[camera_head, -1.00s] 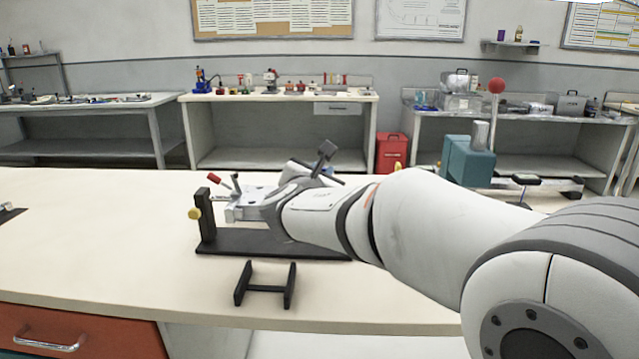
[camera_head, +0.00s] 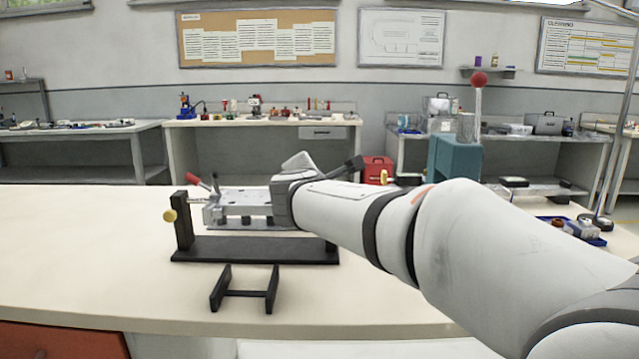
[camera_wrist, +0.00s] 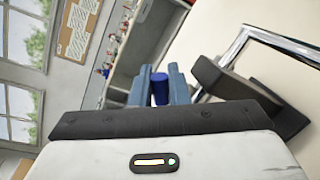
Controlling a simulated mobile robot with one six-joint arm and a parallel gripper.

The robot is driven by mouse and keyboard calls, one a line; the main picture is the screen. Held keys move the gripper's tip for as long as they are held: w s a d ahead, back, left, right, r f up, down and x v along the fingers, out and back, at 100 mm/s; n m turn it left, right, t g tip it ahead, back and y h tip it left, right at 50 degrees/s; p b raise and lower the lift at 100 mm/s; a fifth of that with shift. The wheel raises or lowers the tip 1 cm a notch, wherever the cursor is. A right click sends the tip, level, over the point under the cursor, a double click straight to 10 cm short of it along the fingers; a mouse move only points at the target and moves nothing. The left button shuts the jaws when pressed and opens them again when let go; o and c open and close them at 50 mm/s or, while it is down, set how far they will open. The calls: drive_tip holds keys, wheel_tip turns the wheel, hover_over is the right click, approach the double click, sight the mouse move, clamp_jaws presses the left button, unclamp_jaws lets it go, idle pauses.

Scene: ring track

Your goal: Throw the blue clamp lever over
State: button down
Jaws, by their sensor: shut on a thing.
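The blue clamp lever (camera_wrist: 160,90) shows in the wrist view as a short blue cylinder between the two blue-grey fingers of my gripper (camera_wrist: 160,78). My gripper is shut on it. In the head view my wrist hides both fingers and the blue lever. There my wrist is at the right end of a grey metal fixture (camera_head: 238,202), which stands over a black base plate (camera_head: 255,250). The pivot of the blue lever is not visible.
A red-handled lever (camera_head: 192,178) and a black post (camera_head: 183,220) with a yellow knob (camera_head: 169,215) stand at the fixture's left. A black H-shaped stand (camera_head: 245,290) is in front. A teal machine (camera_head: 455,160) stands behind my arm. The bench's left side is clear.

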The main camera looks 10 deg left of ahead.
idle(0.4)
drive_tip(key=c, duration=1.4)
unclamp_jaws()
drive_tip(key=shift+c, duration=0.2)
drive_tip(key=p+v, duration=0.1)
drive_tip(key=v, duration=0.6)
drive_tip(key=shift+s, duration=0.35)
drive_tip(key=shift+d+r, duration=0.1)
drive_tip(key=shift+d, duration=0.05)
